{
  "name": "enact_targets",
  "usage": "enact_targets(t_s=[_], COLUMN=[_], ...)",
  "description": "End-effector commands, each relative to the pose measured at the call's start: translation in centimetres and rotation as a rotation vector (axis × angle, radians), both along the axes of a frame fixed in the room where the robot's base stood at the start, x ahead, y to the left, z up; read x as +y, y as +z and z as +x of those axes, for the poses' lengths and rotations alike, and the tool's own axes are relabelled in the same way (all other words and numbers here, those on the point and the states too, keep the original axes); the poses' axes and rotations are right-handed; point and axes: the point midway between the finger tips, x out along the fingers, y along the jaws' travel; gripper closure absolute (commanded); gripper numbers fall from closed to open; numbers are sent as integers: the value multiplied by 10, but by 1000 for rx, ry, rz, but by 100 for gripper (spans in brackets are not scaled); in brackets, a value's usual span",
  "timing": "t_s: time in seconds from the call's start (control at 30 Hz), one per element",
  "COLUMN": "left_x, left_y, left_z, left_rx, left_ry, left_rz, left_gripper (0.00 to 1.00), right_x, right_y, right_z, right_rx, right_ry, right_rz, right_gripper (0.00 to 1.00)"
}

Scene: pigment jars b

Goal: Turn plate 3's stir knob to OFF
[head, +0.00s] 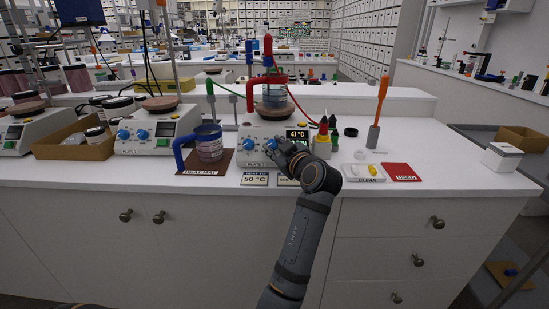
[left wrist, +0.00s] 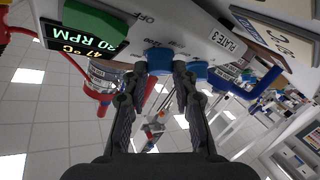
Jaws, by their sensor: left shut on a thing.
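Plate 3 (head: 248,130) is a white hot plate on the bench with two blue knobs on its front. Its readout (head: 297,134) shows 47 °C. My left gripper (left wrist: 160,68) is shut on the stir knob (left wrist: 158,56), the one nearer the readout. An OFF mark is printed close to that knob. The other blue knob (left wrist: 198,69) is beside the right finger. In the head view my left gripper (head: 277,152) partly hides the stir knob.
A blue-handled mug (head: 207,142) is on the heat mat to the left. Bottles (head: 322,142), a white tray (head: 362,174) and a red card (head: 401,172) are to the right.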

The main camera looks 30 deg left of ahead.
Motion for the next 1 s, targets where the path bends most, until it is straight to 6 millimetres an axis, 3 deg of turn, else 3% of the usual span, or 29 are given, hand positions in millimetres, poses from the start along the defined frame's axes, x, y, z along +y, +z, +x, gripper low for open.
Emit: enact_targets(t_s=[0.3, 0.83, 0.87, 1.0], left_x=[-1, -1, -1, -1], left_y=[1, 2, 2, 2], left_z=[2, 2, 2, 2], left_rx=[-45, -53, -53, -52], left_ry=[81, 96, 96, 96], left_rz=[-72, -85, -85, -84], left_gripper=[100, 100, 68, 50], right_x=[2, 2, 2, 2], right_y=[4, 6, 6, 6], right_z=[20, 23, 23, 23], right_rx=[-8, -9, -9, -9], right_ry=[1, 1, 1, 1], right_rz=[1, 1, 1, 1], right_gripper=[60, 60, 60, 60])
